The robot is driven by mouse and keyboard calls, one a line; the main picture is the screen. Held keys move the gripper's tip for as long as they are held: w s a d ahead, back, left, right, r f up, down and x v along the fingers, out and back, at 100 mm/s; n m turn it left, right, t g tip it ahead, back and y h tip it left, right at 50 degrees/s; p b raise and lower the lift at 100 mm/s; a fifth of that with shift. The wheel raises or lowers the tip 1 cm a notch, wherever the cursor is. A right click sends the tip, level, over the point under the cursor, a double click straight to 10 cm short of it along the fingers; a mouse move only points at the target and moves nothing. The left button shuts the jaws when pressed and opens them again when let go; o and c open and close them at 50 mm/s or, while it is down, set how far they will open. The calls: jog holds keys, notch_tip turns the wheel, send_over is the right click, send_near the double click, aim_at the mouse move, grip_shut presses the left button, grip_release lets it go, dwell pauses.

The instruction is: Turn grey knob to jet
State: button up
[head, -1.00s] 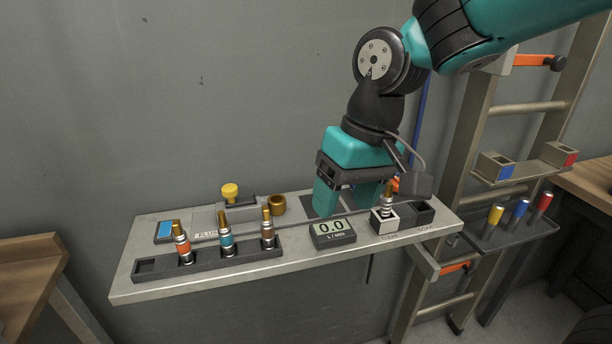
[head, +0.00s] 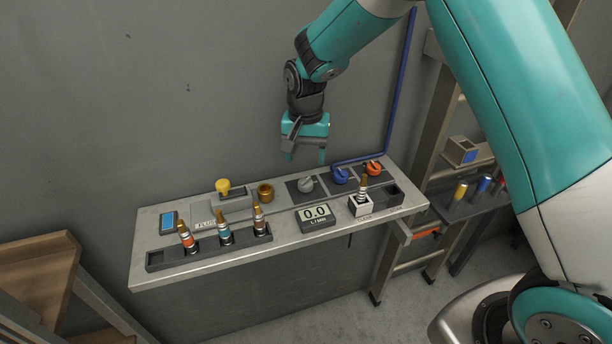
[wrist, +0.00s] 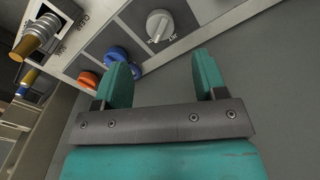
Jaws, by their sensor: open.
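The grey knob (head: 306,184) sits on a dark square plate at the back of the bench, left of the blue knob. It also shows in the wrist view (wrist: 159,26), with a pointer ridge and a label beside it that seems to read JET. My gripper (head: 307,160) is open and empty, above and just behind the grey knob, apart from it. In the wrist view the teal fingers (wrist: 162,75) are spread, and the knob lies beyond the gap between them.
A blue knob (head: 340,176) and an orange knob (head: 373,168) stand right of the grey knob. A display (head: 316,217) reads 0.0. Several brass-tipped nozzles stand in front, one in a white block (head: 360,207). A brass cup (head: 265,192) and yellow knob (head: 223,187) are to the left.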

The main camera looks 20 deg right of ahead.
aim_at(305, 180)
notch_tip(305, 180, down, 8)
jog(key=shift+f+p, duration=0.1)
jog(key=shift+p, duration=0.55)
jog(key=shift+c, duration=0.4)
jog(key=c, duration=0.8)
jog(key=shift+c, duration=0.2)
jog(key=shift+n, duration=0.3)
jog(key=n+b, duration=0.1)
jog(key=n, duration=0.4)
jog(key=shift+b, duration=0.35)
jog(key=n+b, duration=0.1)
jog(key=n, duration=0.5)
jog(key=shift+n, duration=0.3)
